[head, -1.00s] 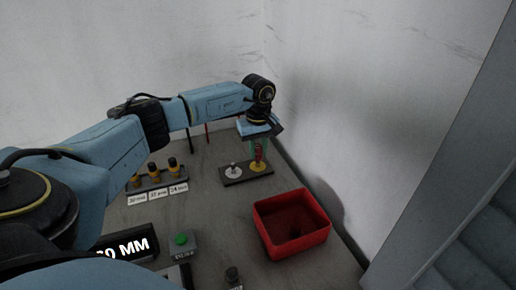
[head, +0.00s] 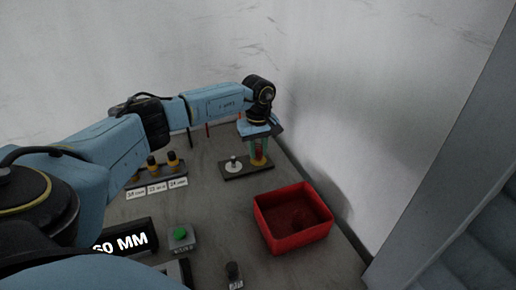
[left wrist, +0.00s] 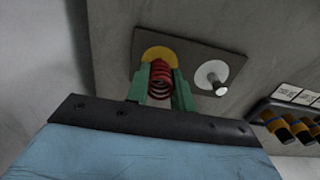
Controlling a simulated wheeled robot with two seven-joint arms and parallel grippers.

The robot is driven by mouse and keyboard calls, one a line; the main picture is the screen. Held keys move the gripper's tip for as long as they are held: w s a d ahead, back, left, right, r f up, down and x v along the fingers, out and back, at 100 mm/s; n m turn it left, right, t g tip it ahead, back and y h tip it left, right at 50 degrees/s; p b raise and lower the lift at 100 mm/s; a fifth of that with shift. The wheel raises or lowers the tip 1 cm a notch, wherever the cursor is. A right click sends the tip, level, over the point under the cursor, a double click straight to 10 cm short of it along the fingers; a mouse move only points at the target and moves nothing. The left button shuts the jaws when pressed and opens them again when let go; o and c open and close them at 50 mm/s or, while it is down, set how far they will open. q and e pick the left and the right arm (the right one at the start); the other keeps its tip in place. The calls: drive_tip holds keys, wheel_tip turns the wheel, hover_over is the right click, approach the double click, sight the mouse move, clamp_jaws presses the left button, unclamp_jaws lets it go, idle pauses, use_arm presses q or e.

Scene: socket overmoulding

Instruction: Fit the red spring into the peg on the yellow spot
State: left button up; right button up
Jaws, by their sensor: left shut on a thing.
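The red spring (head: 258,149) is held upright between the green fingers of my left gripper (head: 258,154), over the yellow spot (head: 259,163) on the dark base plate (head: 233,173). In the left wrist view the spring (left wrist: 160,80) sits between the fingers (left wrist: 159,90), in front of the yellow spot (left wrist: 155,52). The peg on the yellow spot is hidden by the spring and fingers, so I cannot tell whether the spring is around it. A white spot with a metal peg (head: 233,163) is beside it on the same plate. My right gripper is not in view.
A red open bin (head: 292,240) stands in front of the plate, to the right. A rack with several black-and-yellow pieces (head: 153,172) is on the left. A green button box (head: 181,238) and a display (head: 122,243) are nearer. The wall is close behind.

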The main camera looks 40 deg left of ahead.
use_arm(q)
drive_tip(key=shift+f, duration=0.4)
drive_tip(key=o, duration=0.9)
drive_tip(key=shift+a+f, duration=0.15)
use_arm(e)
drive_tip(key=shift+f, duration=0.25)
use_arm(q)
drive_tip(key=shift+b, duration=0.3)
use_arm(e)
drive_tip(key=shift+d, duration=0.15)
use_arm(q)
wheel_tip(320, 180, up, 7)
drive_tip(key=p, duration=0.5)
wheel_tip(320, 180, up, 7)
drive_tip(key=p, duration=0.4)
drive_tip(key=shift+f+p, duration=0.15)
drive_tip(key=shift+p, duration=0.25)
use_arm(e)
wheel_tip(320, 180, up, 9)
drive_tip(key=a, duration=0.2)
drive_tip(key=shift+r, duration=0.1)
